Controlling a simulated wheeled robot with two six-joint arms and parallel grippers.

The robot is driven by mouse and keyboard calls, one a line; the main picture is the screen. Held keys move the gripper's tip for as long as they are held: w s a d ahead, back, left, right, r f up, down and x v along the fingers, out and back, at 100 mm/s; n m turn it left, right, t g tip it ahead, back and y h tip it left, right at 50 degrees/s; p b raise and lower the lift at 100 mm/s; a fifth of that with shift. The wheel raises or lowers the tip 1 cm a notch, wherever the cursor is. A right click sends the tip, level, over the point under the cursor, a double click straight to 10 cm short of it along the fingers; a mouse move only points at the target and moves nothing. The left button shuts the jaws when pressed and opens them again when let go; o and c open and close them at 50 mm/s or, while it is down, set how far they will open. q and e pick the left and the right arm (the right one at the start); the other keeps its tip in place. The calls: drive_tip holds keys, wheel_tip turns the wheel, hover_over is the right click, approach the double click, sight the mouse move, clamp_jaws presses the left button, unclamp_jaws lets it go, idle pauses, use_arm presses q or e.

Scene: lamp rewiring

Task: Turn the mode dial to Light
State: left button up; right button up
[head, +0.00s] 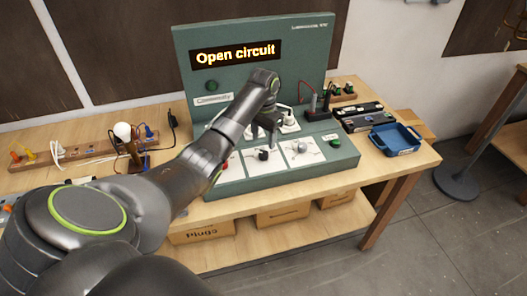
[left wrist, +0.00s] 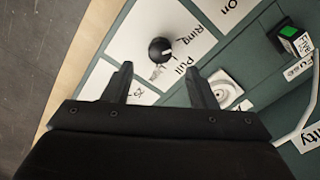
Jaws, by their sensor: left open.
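A black round knob (head: 263,154) sits on a white plate in the middle of the green test bench's lower panel. In the left wrist view a black knob (left wrist: 160,49) with a white pointer mark shows on a white plate, beside the printed words "Ring" and "Pull". I cannot read "Light" on any label. My left gripper (head: 266,138) hangs just above and behind the middle knob. In its wrist view the left gripper (left wrist: 160,82) has its fingers apart with nothing between them, and the knob lies beyond the fingertips. My right gripper is out of view.
The bench's display (head: 235,52) reads "Open circuit". A lever plate (head: 302,151) is right of the knob. A green button (left wrist: 288,34) shows in the left wrist view. A blue tray (head: 395,138) stands at right; a wooden board (head: 90,150) with a bulb lies at left.

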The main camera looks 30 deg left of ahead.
sight(264, 153)
use_arm(q)
wheel_tip(264, 153, down, 6)
drive_tip(key=shift+f+p, duration=0.15)
drive_tip(key=shift+p, duration=0.2)
drive_tip(key=c, duration=1)
